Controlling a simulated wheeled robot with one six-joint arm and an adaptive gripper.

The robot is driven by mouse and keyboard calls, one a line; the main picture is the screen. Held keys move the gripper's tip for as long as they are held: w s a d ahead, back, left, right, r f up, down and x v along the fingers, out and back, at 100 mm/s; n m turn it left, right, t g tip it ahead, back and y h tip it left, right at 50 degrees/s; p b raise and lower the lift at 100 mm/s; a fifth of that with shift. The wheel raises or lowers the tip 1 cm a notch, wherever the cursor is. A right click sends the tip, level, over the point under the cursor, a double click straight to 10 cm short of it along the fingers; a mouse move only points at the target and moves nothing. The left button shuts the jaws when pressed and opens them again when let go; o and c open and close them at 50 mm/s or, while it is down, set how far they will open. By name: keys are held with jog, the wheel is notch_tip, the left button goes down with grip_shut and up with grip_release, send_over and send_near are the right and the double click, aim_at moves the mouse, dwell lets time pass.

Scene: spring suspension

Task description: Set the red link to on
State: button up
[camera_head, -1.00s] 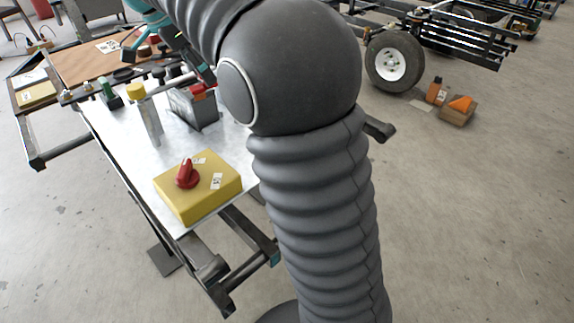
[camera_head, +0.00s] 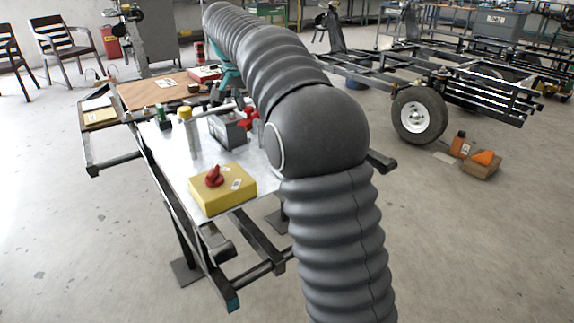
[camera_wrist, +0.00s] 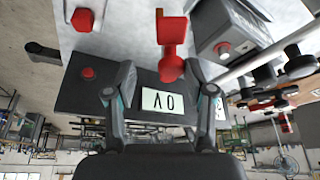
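The red link (camera_wrist: 171,35) is a red piece with a flat block at one end and a rounded end near a dark panel (camera_wrist: 80,100), in the wrist view. In the head view, red parts (camera_head: 248,118) beside a grey box on the table are partly hidden by my arm; I cannot tell which is the link. My gripper (camera_wrist: 161,70) is open in the wrist view. Its two fingers stand apart on either side of the link's rounded end, with no contact visible. The link's on or off position cannot be told.
The panel bears a white label (camera_wrist: 168,101), apparently an upside-down "0V", and a red button (camera_wrist: 88,73). A yellow box (camera_head: 222,190) with a red knob (camera_head: 214,176) sits on the near end of the metal table. A wheeled chassis (camera_head: 450,90) stands right.

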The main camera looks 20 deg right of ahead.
jog(key=p+v, duration=0.2)
jog(key=v, duration=1.2)
jog(key=s+d+f+n+y+b, duration=0.1)
jog(key=s+d+f+n+b, duration=0.1)
jog(key=s+f, duration=0.4)
jog(key=s+d+f+n+t+y+b, duration=0.1)
jog(key=s+f, duration=0.6)
jog(key=s, duration=0.8)
jog(key=shift+d+f+n+b, duration=0.15)
jog(key=shift+d+n+b, duration=0.3)
jog(key=shift+n+b, duration=0.85)
